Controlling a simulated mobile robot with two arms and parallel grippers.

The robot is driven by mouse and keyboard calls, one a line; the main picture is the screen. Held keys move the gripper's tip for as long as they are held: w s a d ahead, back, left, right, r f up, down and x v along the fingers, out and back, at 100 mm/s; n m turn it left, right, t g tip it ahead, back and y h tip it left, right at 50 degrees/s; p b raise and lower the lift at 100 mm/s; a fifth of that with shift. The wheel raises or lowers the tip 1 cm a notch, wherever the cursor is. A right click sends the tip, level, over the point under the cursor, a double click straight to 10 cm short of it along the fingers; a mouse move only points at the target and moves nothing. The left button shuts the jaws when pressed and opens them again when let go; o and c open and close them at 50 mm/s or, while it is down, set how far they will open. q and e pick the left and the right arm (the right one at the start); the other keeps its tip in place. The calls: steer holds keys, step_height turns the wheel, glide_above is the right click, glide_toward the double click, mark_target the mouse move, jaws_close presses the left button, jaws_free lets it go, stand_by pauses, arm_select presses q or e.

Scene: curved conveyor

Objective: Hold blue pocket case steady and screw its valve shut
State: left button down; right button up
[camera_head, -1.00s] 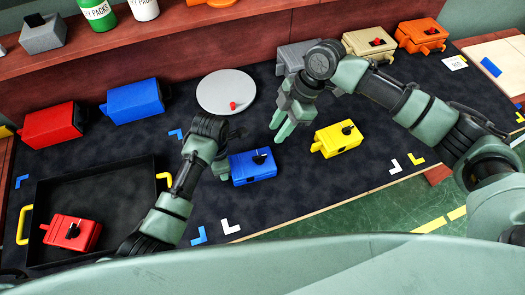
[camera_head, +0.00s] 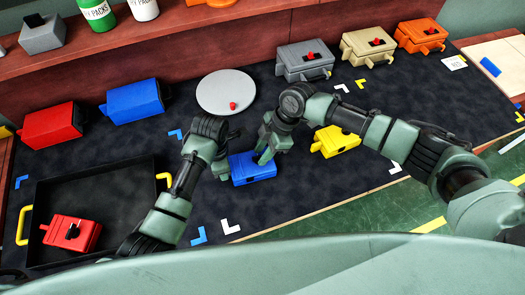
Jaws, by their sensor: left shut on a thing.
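The blue pocket case (camera_head: 254,176) lies on the dark mat near the middle. My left gripper (camera_head: 223,168) is shut on its left end. My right gripper (camera_head: 266,153) is right over the top of the case, with its fingers pointing down at the valve area. The black valve is hidden behind those fingers. I cannot tell whether they touch the valve or how far apart they are.
A yellow case (camera_head: 338,141) lies close on the right. A grey round plate (camera_head: 226,90) with a small red piece (camera_head: 233,105) is behind. A black tray (camera_head: 110,190) holding a red case (camera_head: 72,233) is at left. Grey, tan and orange cases stand at the back right.

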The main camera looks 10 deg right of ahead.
steer(key=shift+c, duration=0.3)
jaws_close()
steer(key=shift+n, duration=0.3)
steer(key=n, duration=0.1)
steer(key=n+g, duration=0.1)
steer(key=shift+w+n+h, duration=0.2)
steer(key=shift+n+h, duration=0.1)
steer(key=shift+n, duration=0.1)
steer(key=n, duration=0.2)
steer(key=n+g+h, duration=0.1)
steer(key=n, duration=0.1)
steer(key=shift+w+a+g, duration=0.15)
steer(key=shift+a+g, duration=0.05)
steer(key=shift+g, duration=0.1)
steer(key=n+h, duration=0.1)
steer(key=n, duration=0.3)
steer(key=shift+a+g, duration=0.15)
steer(key=shift+g, duration=0.15)
steer(key=shift+w+n+h, duration=0.1)
steer(key=shift+n+h, duration=0.6)
steer(key=shift+n, duration=0.9)
steer(key=shift+g, duration=0.3)
